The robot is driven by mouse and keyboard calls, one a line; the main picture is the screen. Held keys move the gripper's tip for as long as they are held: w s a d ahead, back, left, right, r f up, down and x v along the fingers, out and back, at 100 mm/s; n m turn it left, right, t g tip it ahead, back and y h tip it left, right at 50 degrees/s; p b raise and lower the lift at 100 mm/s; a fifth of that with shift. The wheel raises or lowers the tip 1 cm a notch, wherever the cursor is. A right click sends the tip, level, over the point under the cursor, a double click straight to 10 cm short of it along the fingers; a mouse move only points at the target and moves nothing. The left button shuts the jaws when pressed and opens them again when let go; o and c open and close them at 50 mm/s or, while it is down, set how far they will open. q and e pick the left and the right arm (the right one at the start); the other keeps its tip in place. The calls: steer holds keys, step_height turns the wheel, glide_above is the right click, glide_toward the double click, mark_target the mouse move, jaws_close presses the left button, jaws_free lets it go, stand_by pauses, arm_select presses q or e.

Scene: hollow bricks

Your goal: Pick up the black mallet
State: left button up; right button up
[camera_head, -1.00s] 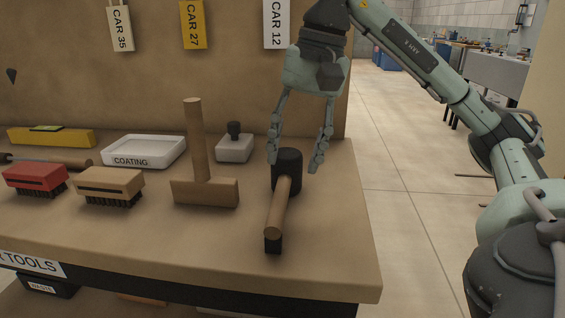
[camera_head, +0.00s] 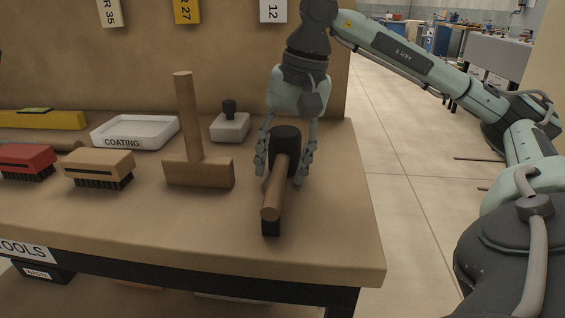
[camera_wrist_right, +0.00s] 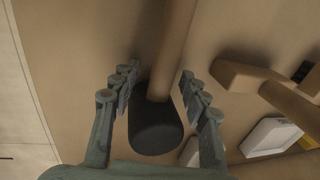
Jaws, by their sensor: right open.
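The black mallet (camera_head: 286,141) lies near the right end of the workbench, its black head at the back and its wooden handle pointing toward the front, the handle's end by a small black block. My right gripper (camera_head: 283,176) is open and low over the bench, with one finger on each side of the mallet. In the right wrist view the mallet head (camera_wrist_right: 155,128) and the start of the handle lie between the two open fingers (camera_wrist_right: 155,92), with gaps on both sides. My left gripper is not in view.
A wooden mallet (camera_head: 198,173) stands head-down just left. Further left are a brush with a tan back (camera_head: 98,163), a red brush (camera_head: 27,158) and a white coating tray (camera_head: 135,131). A white block with a black knob (camera_head: 230,127) is behind. The bench (camera_head: 330,220) is clear at right.

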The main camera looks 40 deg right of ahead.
steer(key=shift+f, duration=0.15)
jaws_close()
stand_by(0.4)
